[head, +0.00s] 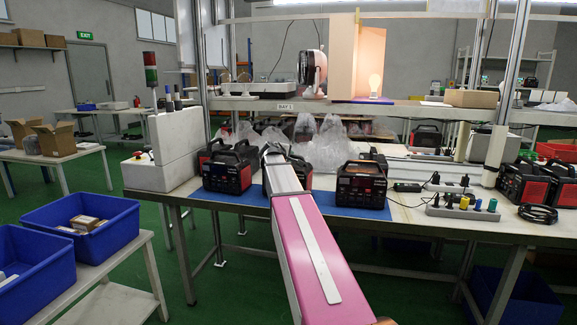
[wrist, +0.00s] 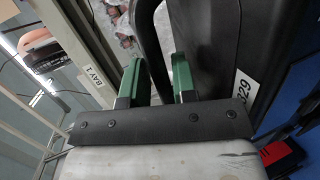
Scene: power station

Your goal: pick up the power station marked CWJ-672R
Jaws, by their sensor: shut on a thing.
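In the wrist view, the green fingers of my gripper (wrist: 158,82) stand on either side of a black handle (wrist: 148,35). The dark body of that power station (wrist: 215,40) is close on the right. Its white label (wrist: 245,84) is partly visible and seems to show "829"; CWJ-672R is not readable.
Blue mats (head: 330,207) lie under the stations. A white box (head: 178,140) stands to the left, clear plastic bags (head: 328,145) behind. A power strip with coloured plugs (head: 463,210) and more stations (head: 525,185) are to the right. Blue bins (head: 85,225) stand at left front.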

